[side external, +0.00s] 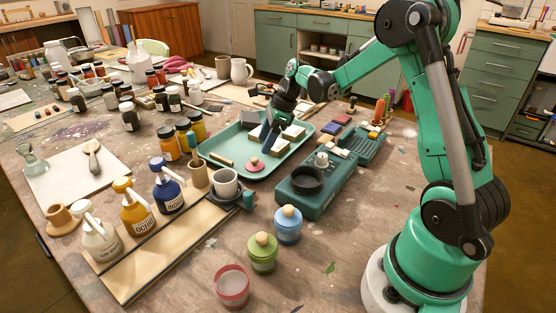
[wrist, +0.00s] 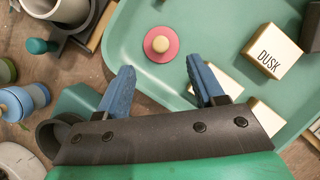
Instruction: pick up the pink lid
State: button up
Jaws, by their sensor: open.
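The pink lid (side external: 255,165) is a flat round disc with a pale wooden knob, lying in the green tray (side external: 222,146). In the wrist view the pink lid (wrist: 161,44) lies on the tray floor near the tray's left side. My gripper (wrist: 158,78) is open, with two blue fingers apart and nothing between them. The lid shows beyond the fingertips, roughly midway between them in the picture. In the side view my gripper (side external: 270,135) hangs over the tray, behind the lid. The height of the fingertips above the tray is hard to tell.
Cream blocks, one marked DUSK (wrist: 271,52), lie in the tray right of the lid. A green scale-like device (side external: 318,195) stands at the tray's right front. Blue (side external: 288,226) and green (side external: 262,255) lidded jars stand nearer.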

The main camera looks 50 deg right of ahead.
aim_at(257, 159)
jog(key=shift+x, duration=2.85)
grip_shut()
